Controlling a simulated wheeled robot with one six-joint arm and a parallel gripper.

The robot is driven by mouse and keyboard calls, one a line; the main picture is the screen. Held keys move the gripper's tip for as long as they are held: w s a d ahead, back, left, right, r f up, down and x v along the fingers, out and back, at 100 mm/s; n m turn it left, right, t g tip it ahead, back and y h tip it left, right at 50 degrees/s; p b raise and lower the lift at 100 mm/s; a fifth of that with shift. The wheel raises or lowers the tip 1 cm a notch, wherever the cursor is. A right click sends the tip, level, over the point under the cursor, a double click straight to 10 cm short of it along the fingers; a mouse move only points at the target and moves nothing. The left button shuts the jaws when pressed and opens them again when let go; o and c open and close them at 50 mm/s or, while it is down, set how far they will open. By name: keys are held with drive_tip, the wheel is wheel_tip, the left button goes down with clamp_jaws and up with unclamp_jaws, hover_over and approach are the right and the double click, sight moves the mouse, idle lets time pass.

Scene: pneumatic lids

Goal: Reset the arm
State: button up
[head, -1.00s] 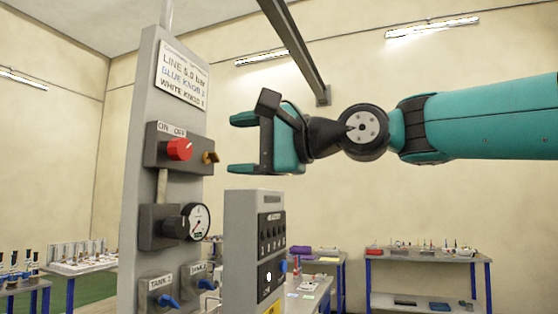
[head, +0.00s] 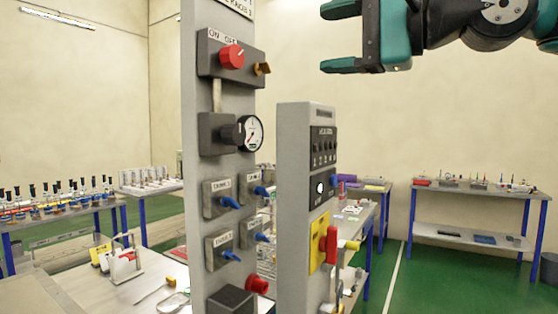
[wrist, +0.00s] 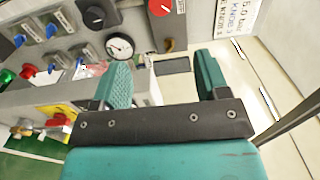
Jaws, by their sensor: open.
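My gripper (head: 340,38) is at the top of the head view, its jaws apart and empty, pointing left toward the upper part of the grey panel post. In the wrist view my gripper (wrist: 165,85) also shows two separate teal fingers with nothing between them. The gripper is apart from the panel in the head view. My teal arm reaches in from the top right.
The grey panel post (head: 203,100) carries a red ON/OFF knob (head: 231,57), a gauge (head: 250,133) and several blue-handled valves. A second grey panel (head: 293,200) has a red handle (head: 331,245). Tables (head: 475,190) stand behind. Free air lies right of the panels.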

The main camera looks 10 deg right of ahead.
drive_tip(key=s+a+f+n+g+h, duration=0.1)
drive_tip(key=s+f+n+g+h, duration=0.15)
drive_tip(key=f, duration=0.85)
drive_tip(key=s+a+f+n+g+h, duration=0.1)
drive_tip(key=f+n+g+h, duration=0.2)
drive_tip(key=f, duration=0.8)
drive_tip(key=s+d+f+n+g+h, duration=0.2)
drive_tip(key=s+f+n, duration=0.2)
drive_tip(key=s+f, duration=0.3)
drive_tip(key=s+d+f+n+g+h, duration=0.1)
drive_tip(key=s+f+n, duration=0.4)
drive_tip(key=f, duration=0.6)
drive_tip(key=shift+s+d+g+h+b, duration=0.35)
drive_tip(key=shift+s+g+h, duration=0.4)
drive_tip(key=shift+s+g, duration=0.5)
idle(1.6)
